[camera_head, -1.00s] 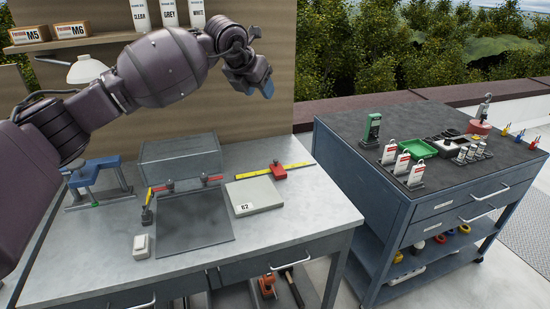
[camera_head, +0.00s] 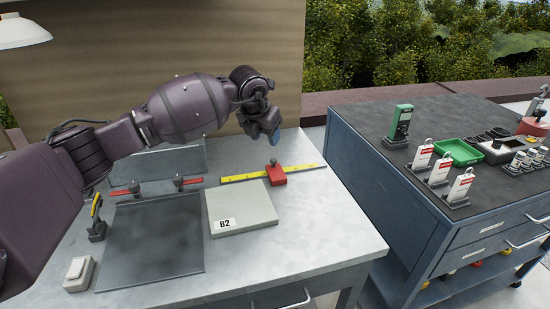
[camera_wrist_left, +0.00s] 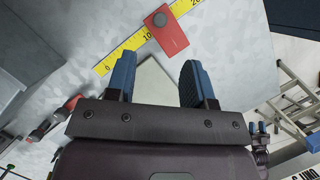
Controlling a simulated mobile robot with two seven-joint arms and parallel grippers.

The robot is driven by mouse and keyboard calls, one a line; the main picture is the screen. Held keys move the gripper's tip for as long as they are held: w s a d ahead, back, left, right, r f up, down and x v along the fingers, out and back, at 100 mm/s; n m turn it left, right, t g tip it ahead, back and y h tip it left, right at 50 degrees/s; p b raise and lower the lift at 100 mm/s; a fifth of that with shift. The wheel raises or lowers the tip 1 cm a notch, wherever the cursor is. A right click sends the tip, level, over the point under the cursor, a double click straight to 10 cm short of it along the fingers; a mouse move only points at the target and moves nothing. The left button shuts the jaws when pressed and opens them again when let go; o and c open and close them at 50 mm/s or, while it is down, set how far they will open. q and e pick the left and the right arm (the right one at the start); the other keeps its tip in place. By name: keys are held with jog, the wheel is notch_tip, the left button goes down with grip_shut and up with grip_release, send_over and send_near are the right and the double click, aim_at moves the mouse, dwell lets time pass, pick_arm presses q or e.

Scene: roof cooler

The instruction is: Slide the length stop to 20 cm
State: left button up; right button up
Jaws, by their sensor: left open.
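The length stop is a red block (camera_head: 277,177) with a grey round knob on top. It sits across a yellow ruler (camera_head: 240,176) at the back of the metal bench. In the left wrist view the red stop (camera_wrist_left: 168,34) lies just past the 10 mark of the ruler (camera_wrist_left: 120,59), between 10 and 20. My left gripper (camera_head: 271,134) is above and behind the stop in the head view, apart from it. In the wrist view its two blue fingers (camera_wrist_left: 158,78) are spread and empty, with the stop beyond them.
A pale block marked B2 (camera_head: 240,210) lies in front of the ruler. A dark plate (camera_head: 150,243) with red-barred clamps lies left of it, near a small white box (camera_head: 79,273). A dark-topped cart (camera_head: 370,115) with tags and a green tray (camera_head: 458,152) stands right.

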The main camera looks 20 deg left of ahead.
aim_at(274, 160)
pick_arm(q)
jog(key=b+x, duration=0.2)
jog(key=x, duration=0.6)
jog(key=shift+f, duration=0.4)
jog(key=shift+w+d+f, duration=0.1)
jog(key=shift+w+f, duration=0.2)
jog(key=shift+f, duration=0.3)
jog(key=shift+c, duration=0.4)
grip_shut()
